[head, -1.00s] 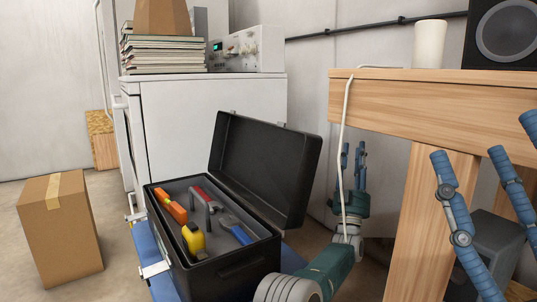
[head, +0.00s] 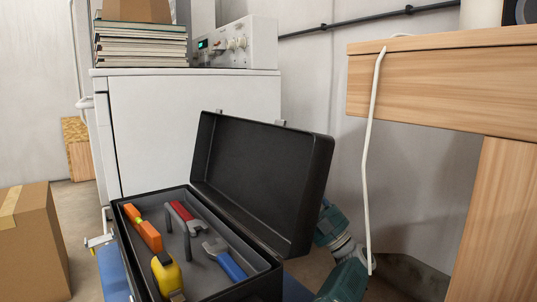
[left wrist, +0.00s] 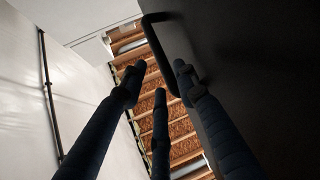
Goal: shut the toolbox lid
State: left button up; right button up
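The black toolbox (head: 262,284) stands open on a blue surface, with hand tools inside its grey tray. Its lid (head: 262,175) is raised and tilted back to the right. In the head view, my left wrist shows just past the lid's right edge, and the lid hides its fingers. In the left wrist view, my left gripper (left wrist: 150,95) points upward with its fingers spread and nothing between them. A dark panel (left wrist: 260,70) with a bar handle, apparently the lid's outer face, is close on the right; contact cannot be told. My right gripper is out of view.
A white cabinet (head: 190,130) stands behind the toolbox, bearing books (head: 140,45) and an instrument (head: 238,43). A wooden bench (head: 440,85) is at right, with a white cable (head: 366,160) hanging near my left arm. A cardboard box (head: 30,245) is at left.

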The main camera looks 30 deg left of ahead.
aim_at(271, 158)
pick_arm(q)
jog(key=b+x, duration=0.1)
jog(key=x, duration=0.4)
jog(key=shift+a, duration=0.35)
jog(key=shift+a+r+b, duration=0.3)
jog(key=shift+a+r, duration=0.15)
jog(key=shift+r, duration=0.1)
grip_shut()
